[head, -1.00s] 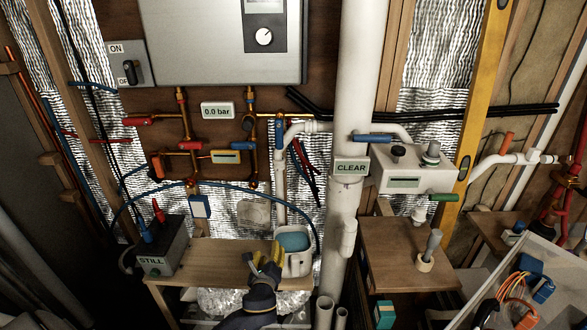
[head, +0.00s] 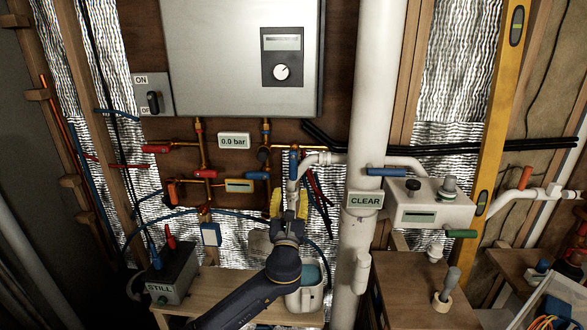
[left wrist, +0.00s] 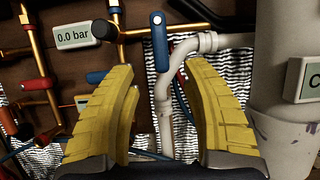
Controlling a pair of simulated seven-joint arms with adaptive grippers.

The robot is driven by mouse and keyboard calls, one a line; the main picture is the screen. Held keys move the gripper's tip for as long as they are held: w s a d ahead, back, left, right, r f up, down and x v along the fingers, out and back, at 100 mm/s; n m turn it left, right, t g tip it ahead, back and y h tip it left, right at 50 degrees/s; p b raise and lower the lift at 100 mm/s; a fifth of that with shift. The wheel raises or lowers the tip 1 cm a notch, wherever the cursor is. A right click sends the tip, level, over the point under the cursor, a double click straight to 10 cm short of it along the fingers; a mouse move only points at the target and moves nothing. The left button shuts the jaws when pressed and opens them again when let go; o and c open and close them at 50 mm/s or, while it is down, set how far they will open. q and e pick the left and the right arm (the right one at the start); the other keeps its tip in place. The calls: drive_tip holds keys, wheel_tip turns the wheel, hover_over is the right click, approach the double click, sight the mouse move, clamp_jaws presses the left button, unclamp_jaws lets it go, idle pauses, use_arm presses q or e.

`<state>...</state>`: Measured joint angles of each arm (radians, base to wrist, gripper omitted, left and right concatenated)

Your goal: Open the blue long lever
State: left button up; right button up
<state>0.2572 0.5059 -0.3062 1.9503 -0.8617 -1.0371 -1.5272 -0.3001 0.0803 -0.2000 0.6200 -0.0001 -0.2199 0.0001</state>
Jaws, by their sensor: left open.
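The long blue lever (head: 293,165) hangs upright on the pipe right of the 0.0 bar display. It also shows in the left wrist view (left wrist: 159,42), at top centre, with a round pivot at its upper end. My left gripper (head: 289,204) is open and empty just below the lever in the head view. In the left wrist view its yellow fingers (left wrist: 160,78) spread to either side, with the lever ahead of the gap, apart from both. A second blue lever (head: 386,172) lies level at the white pipe. My right gripper is not in view.
A white bent pipe (head: 318,159) runs beside the lever toward the thick white column (head: 372,100). A short blue handle (head: 257,176) and red handles (head: 156,149) sit to the left. A bucket (head: 306,295) stands on the wooden shelf below.

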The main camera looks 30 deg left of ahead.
sight(293, 171)
use_arm(q)
drive_tip(key=x, duration=1.1)
drive_tip(key=shift+w+a, duration=0.15)
drive_tip(key=shift+w, duration=0.15)
clamp_jaws()
